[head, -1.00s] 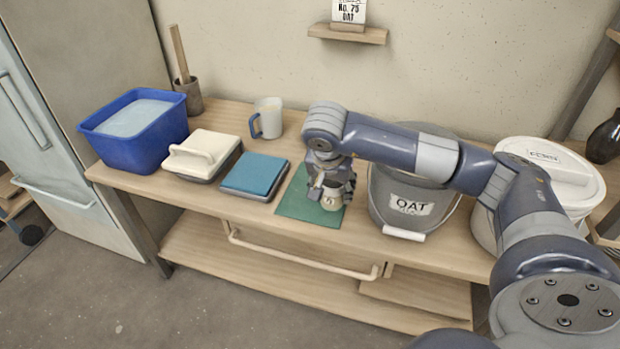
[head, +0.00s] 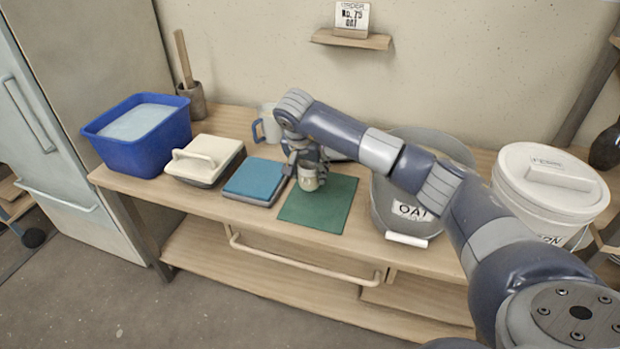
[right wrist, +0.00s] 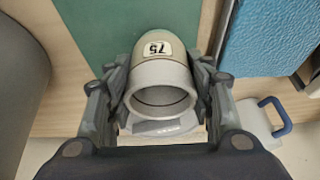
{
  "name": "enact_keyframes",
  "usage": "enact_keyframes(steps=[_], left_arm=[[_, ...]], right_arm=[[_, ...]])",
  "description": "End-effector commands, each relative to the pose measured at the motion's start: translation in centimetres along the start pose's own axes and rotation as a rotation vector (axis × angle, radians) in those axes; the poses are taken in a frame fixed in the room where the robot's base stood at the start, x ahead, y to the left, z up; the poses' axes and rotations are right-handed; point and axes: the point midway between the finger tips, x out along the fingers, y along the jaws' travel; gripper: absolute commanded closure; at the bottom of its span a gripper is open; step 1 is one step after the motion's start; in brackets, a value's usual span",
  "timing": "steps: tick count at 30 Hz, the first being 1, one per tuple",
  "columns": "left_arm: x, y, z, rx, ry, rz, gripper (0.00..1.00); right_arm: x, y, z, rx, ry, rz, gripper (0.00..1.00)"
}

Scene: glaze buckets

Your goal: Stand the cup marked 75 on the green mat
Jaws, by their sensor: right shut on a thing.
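My right gripper (head: 307,172) is shut on a small pale grey cup (head: 309,183) over the back left part of the green mat (head: 330,208). In the right wrist view the gripper's fingers (right wrist: 160,82) grip the cup (right wrist: 165,72) from both sides. Its open rim faces the camera and its white label reads 75. The green mat (right wrist: 90,30) shows beyond the cup. I cannot tell whether the cup's base touches the mat. My left gripper is not in view.
A blue-handled mug (head: 268,128) stands behind. A grey OAT bucket (head: 400,222) and a white lidded bucket (head: 548,195) stand right. The mat's front and right are clear.

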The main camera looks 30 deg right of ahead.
Motion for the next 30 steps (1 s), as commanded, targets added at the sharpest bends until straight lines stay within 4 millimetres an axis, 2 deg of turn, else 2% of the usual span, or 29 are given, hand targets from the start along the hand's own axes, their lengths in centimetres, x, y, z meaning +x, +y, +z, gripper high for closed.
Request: enact_keyframes(steps=[1, 4, 8, 16, 17, 19, 30], left_arm=[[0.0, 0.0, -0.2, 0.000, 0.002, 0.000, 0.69], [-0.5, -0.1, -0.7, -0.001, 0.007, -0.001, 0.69], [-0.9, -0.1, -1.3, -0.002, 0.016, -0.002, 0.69], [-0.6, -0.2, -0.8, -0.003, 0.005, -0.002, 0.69], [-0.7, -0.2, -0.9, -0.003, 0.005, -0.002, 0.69], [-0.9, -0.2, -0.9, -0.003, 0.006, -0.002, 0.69], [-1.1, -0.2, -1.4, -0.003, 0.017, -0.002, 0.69]], right_arm=[[1.2, 0.2, 0.8, -0.003, -0.007, 0.007, 0.80], [2.4, 0.2, 1.2, -0.002, -0.005, 0.005, 0.80], [2.5, 0.1, 1.1, -0.002, -0.002, 0.004, 0.80], [2.8, 0.2, 1.3, -0.002, -0.003, 0.005, 0.80], [2.9, 0.2, 1.3, -0.002, -0.003, 0.006, 0.49], [2.8, 0.2, 1.3, -0.002, -0.004, 0.005, 0.33], [2.7, 0.2, 1.3, -0.002, -0.003, 0.005, 0.31]])
